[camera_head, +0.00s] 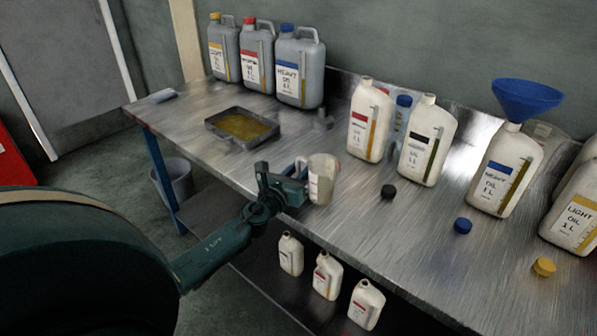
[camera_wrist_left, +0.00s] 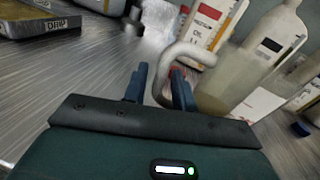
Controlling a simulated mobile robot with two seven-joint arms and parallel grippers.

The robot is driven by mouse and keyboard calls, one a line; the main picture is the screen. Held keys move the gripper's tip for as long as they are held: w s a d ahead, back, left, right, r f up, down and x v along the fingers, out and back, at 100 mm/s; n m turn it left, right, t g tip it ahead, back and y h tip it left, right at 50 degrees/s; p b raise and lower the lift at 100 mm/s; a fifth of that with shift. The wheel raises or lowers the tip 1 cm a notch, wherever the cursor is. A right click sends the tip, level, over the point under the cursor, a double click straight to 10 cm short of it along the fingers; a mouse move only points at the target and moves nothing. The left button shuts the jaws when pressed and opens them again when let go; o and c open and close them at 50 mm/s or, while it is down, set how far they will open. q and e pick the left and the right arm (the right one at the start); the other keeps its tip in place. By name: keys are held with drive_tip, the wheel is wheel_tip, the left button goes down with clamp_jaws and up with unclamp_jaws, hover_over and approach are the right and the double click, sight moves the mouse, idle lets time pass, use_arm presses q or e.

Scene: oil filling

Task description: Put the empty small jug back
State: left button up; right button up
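The small jug (camera_head: 323,180) is clear, with a light handle, and is upright at the front edge of the metal table. In the left wrist view the jug (camera_wrist_left: 222,92) looks see-through with a faint yellowish tint; I cannot tell whether any oil is in it. My left gripper (camera_head: 281,183) is at its handle side. In the wrist view the two fingers of this gripper (camera_wrist_left: 161,88) stand apart on either side of the handle (camera_wrist_left: 160,75), with a narrow gap on the left. The jug's base contact with the table is unclear. My right gripper is out of view.
The metal table (camera_head: 340,240) carries a drip tray (camera_head: 240,128) with yellow oil, grey cans (camera_head: 258,55), and white bottles (camera_head: 420,145). A blue funnel (camera_head: 525,98) sits on one bottle. Loose caps (camera_head: 388,191) lie near the front. Small bottles (camera_head: 327,276) stand on the shelf below.

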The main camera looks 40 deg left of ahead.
use_arm(q)
drive_tip(key=shift+o, duration=0.4)
drive_tip(key=shift+s+r, duration=0.15)
drive_tip(key=shift+r, duration=0.05)
drive_tip(key=s+d, duration=0.1)
drive_tip(key=s, duration=1.1)
drive_tip(key=s+d+f+n, duration=0.1)
drive_tip(key=n, duration=0.1)
drive_tip(key=s+d+f+n+g, duration=0.1)
drive_tip(key=d+f+n, duration=0.1)
drive_tip(key=n, duration=0.1)
drive_tip(key=d+f+n, duration=0.1)
drive_tip(key=d+n, duration=0.1)
drive_tip(key=shift+s+d+f+g+h, duration=0.2)
drive_tip(key=shift+s+f+g+h, duration=0.1)
drive_tip(key=shift+s+h, duration=0.1)
drive_tip(key=s+d+f+n+g+h, duration=0.2)
drive_tip(key=s+d+n, duration=0.4)
drive_tip(key=d+n, duration=0.4)
drive_tip(key=s+d+f+n+g+h, duration=0.2)
drive_tip(key=s+d+n, duration=0.4)
drive_tip(key=d+n, duration=0.5)
drive_tip(key=f+n+h, duration=0.1)
drive_tip(key=n, duration=0.1)
drive_tip(key=shift+n+g+h, duration=0.3)
drive_tip(key=shift+n+h, duration=0.1)
